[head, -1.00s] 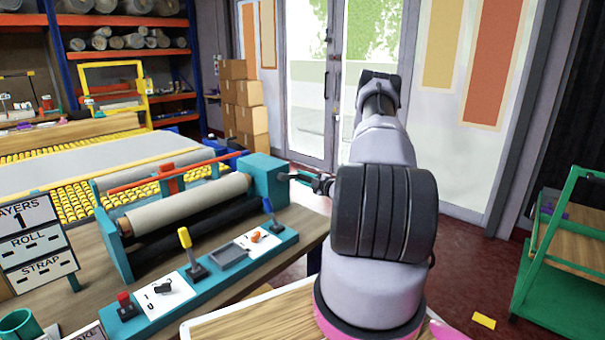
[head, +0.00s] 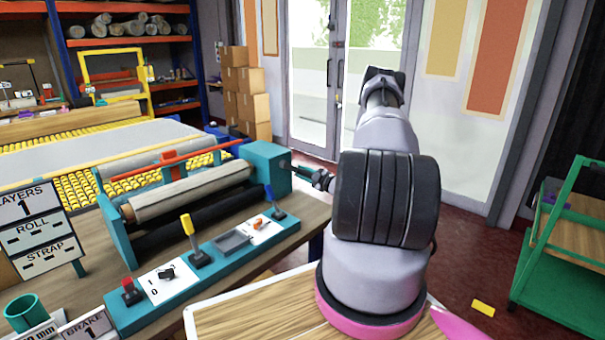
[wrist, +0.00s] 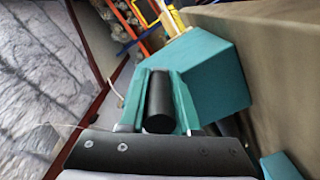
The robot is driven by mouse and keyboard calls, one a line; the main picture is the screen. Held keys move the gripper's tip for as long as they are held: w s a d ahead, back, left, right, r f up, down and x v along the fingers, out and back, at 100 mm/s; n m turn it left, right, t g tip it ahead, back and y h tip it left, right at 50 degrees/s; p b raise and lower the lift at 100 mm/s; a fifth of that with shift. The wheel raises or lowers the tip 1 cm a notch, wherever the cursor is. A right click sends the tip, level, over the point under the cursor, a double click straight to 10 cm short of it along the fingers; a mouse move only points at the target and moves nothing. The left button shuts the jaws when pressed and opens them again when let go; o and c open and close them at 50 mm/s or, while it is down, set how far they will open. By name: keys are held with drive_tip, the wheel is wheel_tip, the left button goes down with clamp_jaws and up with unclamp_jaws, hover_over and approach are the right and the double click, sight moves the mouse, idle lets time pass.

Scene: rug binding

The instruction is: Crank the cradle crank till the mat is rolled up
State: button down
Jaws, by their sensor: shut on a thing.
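My gripper (wrist: 158,88) is shut on the black crank handle (wrist: 158,112), which lies between its teal fingers in the wrist view. In the head view my gripper (head: 322,180) is a small dark shape beside the teal end box (head: 265,166) of the cradle, partly hidden by my arm. The end box also shows in the wrist view (wrist: 208,72). The pale mat roll (head: 190,195) lies across the cradle, above a dark roller (head: 200,222). The layers sign (head: 27,208) reads 1; the roll and strap rows show dashes.
A teal control panel (head: 215,262) with red, yellow and blue levers runs along the bench front. A yellow roller table (head: 90,160) lies behind. A green cart (head: 560,260) stands at the right, with red floor between. Cardboard boxes (head: 245,95) are stacked at the back.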

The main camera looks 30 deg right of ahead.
drive_tip(key=shift+a+f, duration=0.1)
drive_tip(key=c, duration=0.6)
unclamp_jaws()
drive_tip(key=shift+s, duration=0.1)
drive_tip(key=v, duration=1)
drive_tip(key=shift+s, duration=0.35)
idle(0.4)
